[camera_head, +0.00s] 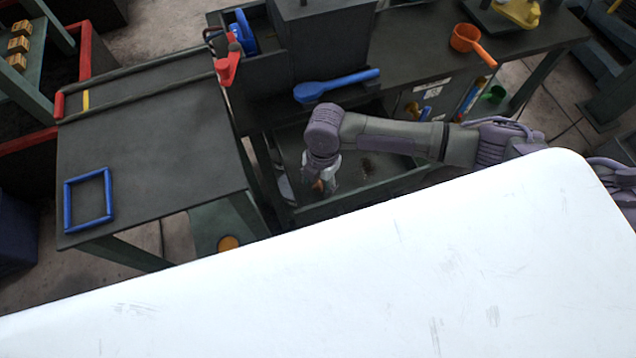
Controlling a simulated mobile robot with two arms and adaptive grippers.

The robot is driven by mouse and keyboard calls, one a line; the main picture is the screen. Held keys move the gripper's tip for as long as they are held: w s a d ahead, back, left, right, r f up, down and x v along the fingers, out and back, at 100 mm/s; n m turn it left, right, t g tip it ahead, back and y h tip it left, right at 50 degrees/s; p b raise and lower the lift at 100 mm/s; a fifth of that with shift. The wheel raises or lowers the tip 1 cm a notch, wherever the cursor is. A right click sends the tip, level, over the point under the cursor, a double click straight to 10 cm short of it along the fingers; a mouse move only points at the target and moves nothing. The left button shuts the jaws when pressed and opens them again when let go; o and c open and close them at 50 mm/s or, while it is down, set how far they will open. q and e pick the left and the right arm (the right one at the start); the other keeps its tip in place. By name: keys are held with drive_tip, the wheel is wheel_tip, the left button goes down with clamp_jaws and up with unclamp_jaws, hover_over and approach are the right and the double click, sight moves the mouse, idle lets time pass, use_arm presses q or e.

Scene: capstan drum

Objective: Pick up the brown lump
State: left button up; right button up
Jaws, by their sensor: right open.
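My right gripper (326,184) points down into a dark open-topped tray (345,205) in the middle of the view. Its fingers are small in the picture and partly hidden by my own wrist; they are open. A small orange-brown bit shows at the fingers, and I cannot tell whether it is the lump. A dark brown lump or patch (367,166) lies on the tray floor to the right of the gripper, apart from it, just below my forearm. My left gripper is not in view.
A dark table (150,140) with a blue square frame (67,208) stands at left. A blue scoop (336,86) lies on the counter behind the tray. An orange ladle (467,40) is at the back right. A white surface (330,290) fills the foreground.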

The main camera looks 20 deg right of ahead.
drive_tip(key=shift+c, duration=0.4)
drive_tip(key=c, duration=0.8)
drive_tip(key=shift+o, duration=0.2)
